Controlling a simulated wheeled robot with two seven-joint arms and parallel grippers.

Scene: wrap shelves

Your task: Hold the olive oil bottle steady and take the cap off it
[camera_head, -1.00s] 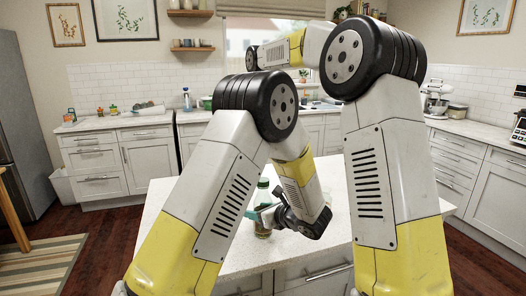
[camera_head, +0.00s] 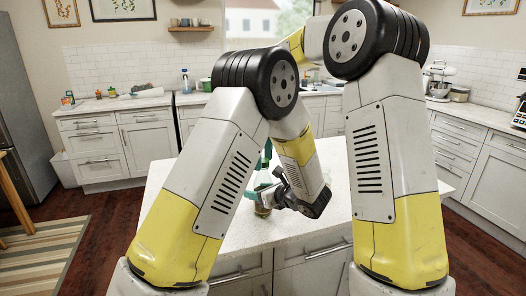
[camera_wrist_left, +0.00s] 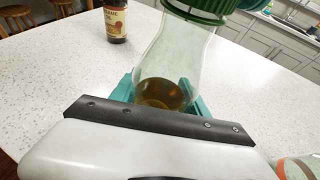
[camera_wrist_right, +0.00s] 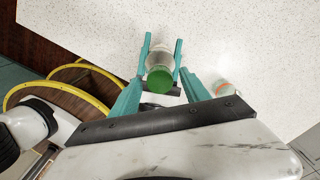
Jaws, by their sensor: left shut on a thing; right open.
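The olive oil bottle stands on the white counter, clear glass with amber oil low inside (camera_wrist_left: 160,92) and a green cap (camera_wrist_left: 195,10). My left gripper (camera_head: 262,198) is shut on its lower body, one teal finger on each side in the left wrist view. My right gripper (camera_wrist_right: 162,42) is open at the bottle's top. In the right wrist view the green cap (camera_wrist_right: 158,82) lies between its teal fingers, apart from or barely touching them; I cannot tell which. In the head view, teal fingers and my arm hide most of the bottle.
A dark bottle with a pale label (camera_wrist_left: 115,20) stands farther back on the counter (camera_wrist_left: 60,75). A clear container (camera_wrist_left: 298,168) is at the lower right of the left wrist view. A round-topped item (camera_wrist_right: 225,88) stands right of the bottle in the right wrist view.

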